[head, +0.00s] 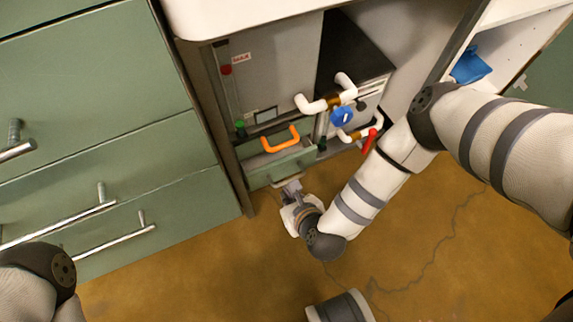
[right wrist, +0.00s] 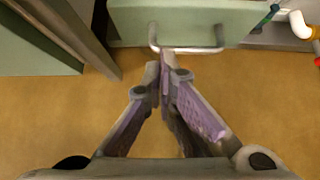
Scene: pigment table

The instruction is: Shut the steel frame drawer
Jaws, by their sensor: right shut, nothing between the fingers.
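The steel frame drawer (head: 262,176) has a green front and sits low in the metal frame under the white counter. It stands partly open, with an orange handle-shaped thing (head: 281,139) showing at its top. Its front (right wrist: 180,25) and its pale bar handle (right wrist: 210,49) show in the right wrist view. My right gripper (head: 291,188) is in front of the drawer; in the right wrist view its fingertips (right wrist: 166,58) are together at the handle, with nothing between them. I cannot tell if they touch the handle. My left gripper is out of view.
Green cabinets with bar handles (head: 107,241) stand at the left. A frame post stands left of the drawer. The brown floor (head: 440,250) is mostly clear.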

